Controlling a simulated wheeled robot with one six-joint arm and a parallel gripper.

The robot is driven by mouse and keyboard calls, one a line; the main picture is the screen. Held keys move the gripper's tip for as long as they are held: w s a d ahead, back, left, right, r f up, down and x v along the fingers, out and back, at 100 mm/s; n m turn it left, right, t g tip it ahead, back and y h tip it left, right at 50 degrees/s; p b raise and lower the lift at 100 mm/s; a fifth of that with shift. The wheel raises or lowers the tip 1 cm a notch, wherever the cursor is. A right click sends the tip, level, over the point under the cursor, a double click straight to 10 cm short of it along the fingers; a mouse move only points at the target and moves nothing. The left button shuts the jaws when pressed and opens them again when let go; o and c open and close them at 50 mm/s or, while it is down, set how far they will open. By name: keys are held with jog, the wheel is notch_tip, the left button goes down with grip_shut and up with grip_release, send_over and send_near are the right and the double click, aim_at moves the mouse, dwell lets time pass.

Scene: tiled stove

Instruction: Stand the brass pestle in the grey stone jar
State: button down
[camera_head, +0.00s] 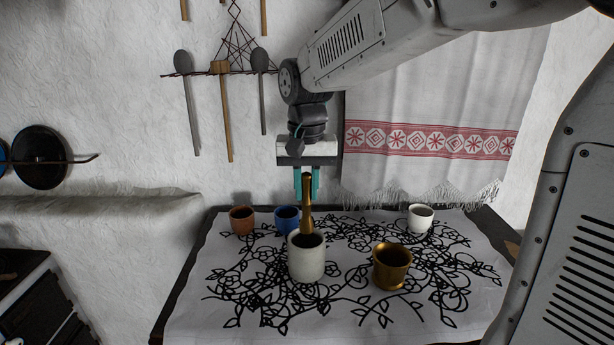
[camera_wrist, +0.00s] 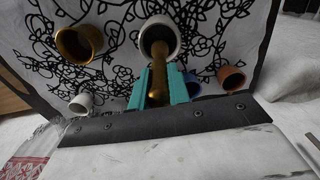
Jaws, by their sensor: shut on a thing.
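The brass pestle (camera_head: 307,205) hangs upright from my gripper (camera_head: 307,182), whose teal fingers are shut on its upper part. The pestle also shows in the wrist view (camera_wrist: 158,72) between the fingers (camera_wrist: 158,88). The grey stone jar (camera_head: 307,264) stands upright on the cloth, its dark mouth open upward; it also shows in the wrist view (camera_wrist: 174,42). The pestle's lower end is at the jar's mouth, near the rim farther from the head camera. I cannot tell whether its tip is above the rim or just inside.
A brass mortar (camera_head: 391,268) stands right of the jar in the head view. A brown cup (camera_head: 241,220), a blue cup (camera_head: 287,220) and a white cup (camera_head: 420,220) stand at the back of the table. Patterned cloth (camera_head: 240,320) covers the table; its front is clear.

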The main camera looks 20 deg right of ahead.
aim_at(307, 222)
jog(key=shift+f, duration=3.45)
jog(key=c, duration=1.2)
grip_release()
jog(key=shift+c, duration=0.2)
notch_tip(307, 222, up, 8)
jog(key=shift+f, duration=0.1)
jog(key=shift+s+n, duration=0.1)
jog(key=shift+n, duration=0.2)
